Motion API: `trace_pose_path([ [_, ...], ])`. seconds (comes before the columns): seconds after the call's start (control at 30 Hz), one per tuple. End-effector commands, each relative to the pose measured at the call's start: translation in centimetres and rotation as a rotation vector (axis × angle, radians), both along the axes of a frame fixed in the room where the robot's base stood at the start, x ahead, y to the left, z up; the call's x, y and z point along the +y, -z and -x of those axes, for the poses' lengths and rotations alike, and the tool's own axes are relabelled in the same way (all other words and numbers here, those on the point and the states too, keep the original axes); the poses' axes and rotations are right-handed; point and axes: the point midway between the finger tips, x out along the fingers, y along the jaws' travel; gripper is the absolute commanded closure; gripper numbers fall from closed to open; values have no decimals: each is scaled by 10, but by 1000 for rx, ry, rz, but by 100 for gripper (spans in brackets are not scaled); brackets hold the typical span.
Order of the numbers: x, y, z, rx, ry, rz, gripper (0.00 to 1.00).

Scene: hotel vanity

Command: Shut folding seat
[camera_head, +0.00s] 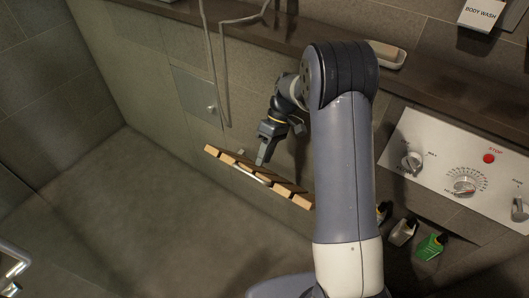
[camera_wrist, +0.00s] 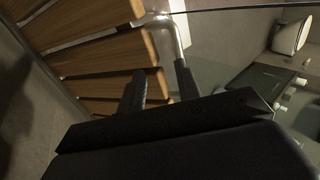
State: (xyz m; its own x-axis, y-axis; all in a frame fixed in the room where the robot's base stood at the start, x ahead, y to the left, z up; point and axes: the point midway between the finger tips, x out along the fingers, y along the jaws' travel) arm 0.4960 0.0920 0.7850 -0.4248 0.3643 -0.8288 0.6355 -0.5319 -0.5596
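The folding seat (camera_head: 238,163) has wooden slats on a metal frame and is by the shower wall, in the middle of the head view. I cannot tell its exact tilt. In the wrist view its slats (camera_wrist: 105,55) fill the upper left, with a bent metal tube (camera_wrist: 172,22) at their edge. My gripper (camera_head: 263,158) points down at the seat, over its wall side. In the wrist view my gripper (camera_wrist: 162,88) has its two dark fingers apart, with nothing clearly between them. The fingertips are close to the slat ends and the tube; contact is unclear.
A hose (camera_head: 222,75) hangs on the wall. The floor (camera_head: 130,220) at left is clear.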

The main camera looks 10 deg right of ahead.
Motion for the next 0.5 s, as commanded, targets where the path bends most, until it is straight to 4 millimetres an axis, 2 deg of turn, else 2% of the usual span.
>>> trace_pose_path([
  [0.23,1,-12,-1,-3,0,-2,67],
  [0.5,0,-64,-1,-5,0,-1,67],
])
